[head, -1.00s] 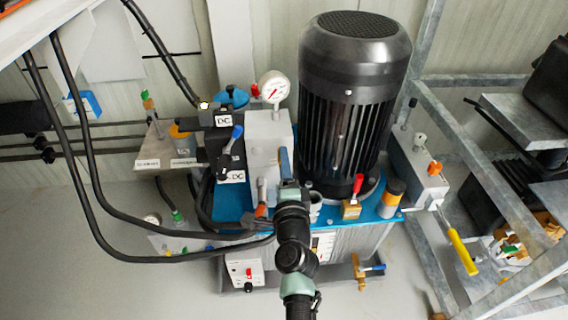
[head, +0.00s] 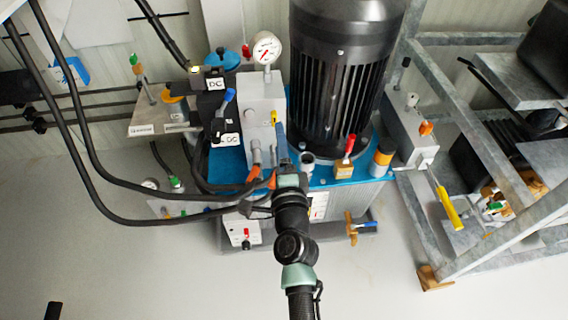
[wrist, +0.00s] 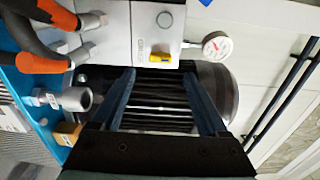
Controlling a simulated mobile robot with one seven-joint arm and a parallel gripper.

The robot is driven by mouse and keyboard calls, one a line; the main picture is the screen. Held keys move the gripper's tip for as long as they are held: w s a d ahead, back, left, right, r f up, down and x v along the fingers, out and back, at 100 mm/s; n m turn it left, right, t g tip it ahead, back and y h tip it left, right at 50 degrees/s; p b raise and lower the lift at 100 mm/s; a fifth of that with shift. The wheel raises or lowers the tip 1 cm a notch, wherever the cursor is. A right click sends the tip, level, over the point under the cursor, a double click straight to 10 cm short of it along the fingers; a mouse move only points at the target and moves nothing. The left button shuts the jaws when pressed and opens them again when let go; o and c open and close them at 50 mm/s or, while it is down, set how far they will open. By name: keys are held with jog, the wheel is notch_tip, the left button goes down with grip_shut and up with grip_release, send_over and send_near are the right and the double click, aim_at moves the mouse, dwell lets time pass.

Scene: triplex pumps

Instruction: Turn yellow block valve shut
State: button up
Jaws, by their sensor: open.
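The yellow block valve is a small yellow handle (head: 274,117) on the face of a grey block (head: 262,95), below a pressure gauge. In the wrist view the yellow handle (wrist: 160,58) sticks out at the block's lower edge, just beyond my fingertips and between their lines. My gripper (head: 281,138) is in front of the block, its blue finger close to the handle. In the wrist view my gripper (wrist: 160,82) is open, with nothing between its two blue fingers. The head view does not show whether a finger touches the block.
The pressure gauge (wrist: 217,46) stands beside the block. A large black motor (head: 340,90) is close on the right. Black hoses with orange-marked ends (wrist: 62,50) lie left of the block. A red-handled valve (head: 346,155) and a yellow lever (head: 449,208) are farther right.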

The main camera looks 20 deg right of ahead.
jog(key=v, duration=0.7)
jog(key=shift+p, duration=0.3)
jog(key=shift+s, duration=0.15)
jog(key=w+a+r+n+t+y, duration=0.15)
jog(key=a+r+n, duration=0.3)
jog(key=r, duration=0.75)
jog(key=w+a+r+n+t+y+p, duration=0.1)
jog(key=a+r+n+t+y, duration=0.3)
jog(key=r, duration=0.8)
jog(key=w+a+r+n+t+y, duration=0.15)
jog(key=a+r+n, duration=0.35)
jog(key=r, duration=0.7)
jog(key=s+a+r+n+t+h+p, duration=0.15)
jog(key=s+r+n, duration=0.35)
jog(key=r, duration=0.6)
jog(key=s+r+n+t+h+p, duration=0.1)
jog(key=s+r+n+t+p, duration=0.15)
jog(key=s+r, duration=0.75)
notch_tip(320, 180, up, 37)
jog(key=w+g+p, duration=0.1)
jog(key=w+p, duration=0.1)
jog(key=p, duration=3.3)
jog(key=shift+w+a, duration=0.25)
jog(key=shift+w, duration=0.15)
jog(key=shift+y, duration=0.25)
